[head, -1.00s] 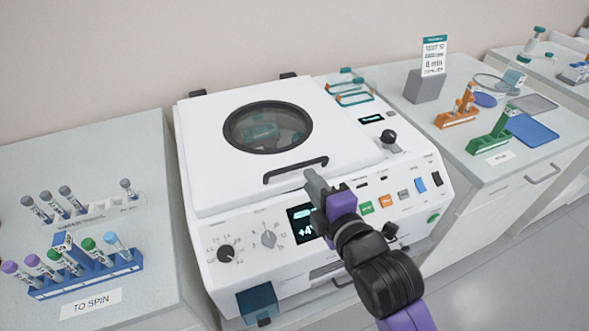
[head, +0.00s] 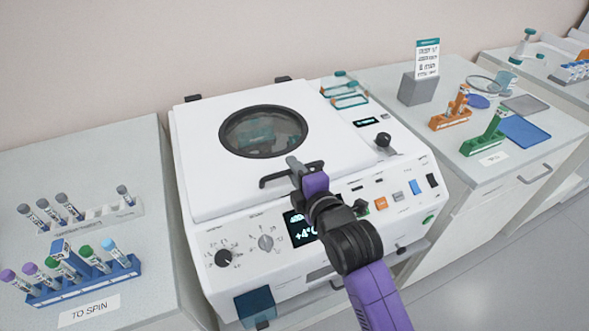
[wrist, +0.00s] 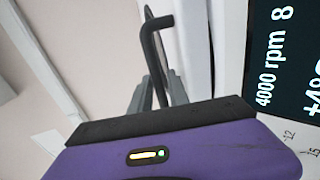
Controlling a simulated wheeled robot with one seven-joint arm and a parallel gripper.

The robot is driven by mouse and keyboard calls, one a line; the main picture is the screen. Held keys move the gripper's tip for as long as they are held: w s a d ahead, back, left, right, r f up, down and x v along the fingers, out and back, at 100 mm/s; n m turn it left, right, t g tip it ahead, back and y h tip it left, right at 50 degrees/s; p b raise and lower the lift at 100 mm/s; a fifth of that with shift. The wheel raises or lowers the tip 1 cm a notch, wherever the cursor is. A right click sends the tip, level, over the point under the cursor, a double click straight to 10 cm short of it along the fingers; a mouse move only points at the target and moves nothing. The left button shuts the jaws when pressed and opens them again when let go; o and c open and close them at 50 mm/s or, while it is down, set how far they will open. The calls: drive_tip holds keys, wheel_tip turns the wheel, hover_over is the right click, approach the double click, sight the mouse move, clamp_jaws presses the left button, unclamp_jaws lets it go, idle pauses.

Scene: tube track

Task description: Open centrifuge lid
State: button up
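The white centrifuge (head: 330,255) stands in the middle of the head view. Its lid (head: 205,185), with a round dark-rimmed window (head: 264,132), lies closed. The black bar handle (head: 272,181) is on the lid's front part. My gripper (head: 294,164) is at the right half of the handle and hides part of it. In the wrist view, the grey fingers of my gripper (wrist: 157,92) stand apart, with the handle (wrist: 150,48) running between them. I see no clear contact on the handle.
The front panel carries knobs, coloured buttons and a display (head: 301,228). A blue tube rack (head: 85,280) and a white rack (head: 100,218) stand on the left bench. Orange (head: 452,119) and green (head: 485,143) racks stand on the right bench.

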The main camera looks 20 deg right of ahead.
clamp_jaws()
idle(1.3)
